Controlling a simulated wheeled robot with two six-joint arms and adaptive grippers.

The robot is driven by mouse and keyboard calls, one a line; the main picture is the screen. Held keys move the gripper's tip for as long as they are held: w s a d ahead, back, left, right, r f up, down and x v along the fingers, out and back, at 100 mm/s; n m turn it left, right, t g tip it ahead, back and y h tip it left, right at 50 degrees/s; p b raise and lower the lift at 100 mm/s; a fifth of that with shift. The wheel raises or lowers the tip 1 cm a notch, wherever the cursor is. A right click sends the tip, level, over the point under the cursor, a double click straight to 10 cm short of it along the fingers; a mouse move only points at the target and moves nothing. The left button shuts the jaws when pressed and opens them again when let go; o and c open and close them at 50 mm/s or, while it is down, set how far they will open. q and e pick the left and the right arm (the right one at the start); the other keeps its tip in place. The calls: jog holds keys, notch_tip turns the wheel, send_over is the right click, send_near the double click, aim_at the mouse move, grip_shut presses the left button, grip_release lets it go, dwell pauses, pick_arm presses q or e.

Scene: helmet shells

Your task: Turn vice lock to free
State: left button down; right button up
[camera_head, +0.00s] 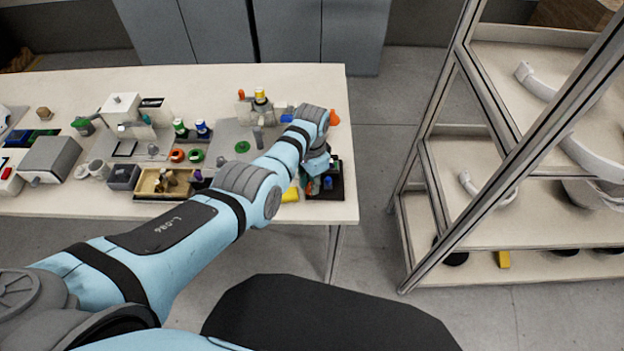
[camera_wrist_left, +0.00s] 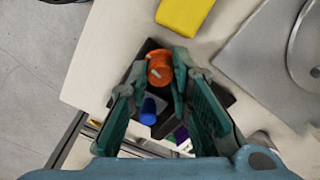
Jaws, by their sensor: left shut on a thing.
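In the left wrist view, an orange round knob (camera_wrist_left: 160,72) with a pale mark on top sits at the dark base (camera_wrist_left: 225,97) near the table's corner. It may be the vice lock; I cannot tell for sure. My left gripper (camera_wrist_left: 158,66) points down at it with one teal finger on each side and is shut on it. A blue cylinder (camera_wrist_left: 148,112) stands beside the knob, between the fingers. In the head view my left gripper (camera_head: 318,168) is over the dark base (camera_head: 338,191) at the table's right end, and hides the knob. My right gripper is not in view.
A yellow block (camera_head: 290,194) lies on the table (camera_head: 270,212) left of the gripper. A grey plate (camera_wrist_left: 262,60) is close by. Boxes, coloured rings and a wooden tray (camera_head: 148,184) fill the left. A shelf rack (camera_head: 445,150) stands to the right across open floor.

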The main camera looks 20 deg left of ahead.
pick_arm(q)
jog(key=n, duration=0.5)
jog(key=shift+r+n+p, duration=0.1)
jog(key=shift+n+p, duration=0.2)
jog(key=n, duration=0.5)
jog(key=shift+w, duration=0.1)
jog(key=shift+n, duration=0.3)
jog(key=c, duration=1.7)
grip_release()
notch_tip(320, 180, up, 12)
